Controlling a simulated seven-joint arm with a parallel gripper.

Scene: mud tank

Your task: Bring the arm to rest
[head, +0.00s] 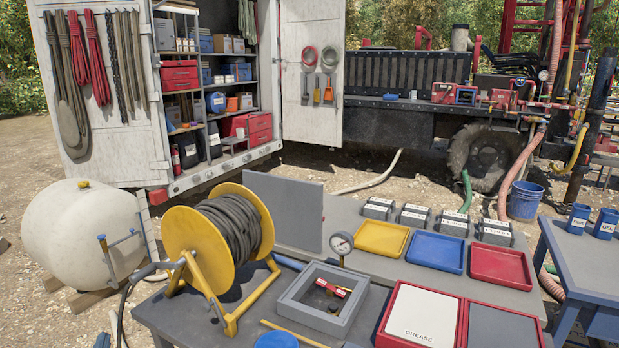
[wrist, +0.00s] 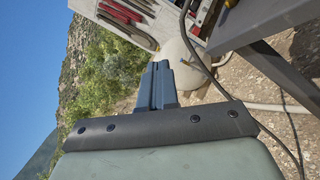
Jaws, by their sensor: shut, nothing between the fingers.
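My gripper (wrist: 157,84) shows in the wrist view. Its two grey fingers are together with nothing between them. It is in open air, apart from the table (wrist: 275,22), whose edge and leg show at the upper right of that view. Behind the fingers are bushes, the white tank and dirt ground, all tilted in the picture.
In the head view, a yellow hose reel (head: 178,232), a grey open box (head: 290,300) with a gauge (head: 341,243), and yellow (head: 381,238), blue (head: 436,251) and red (head: 501,266) trays crowd the work table. A white tank (head: 70,235) stands left.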

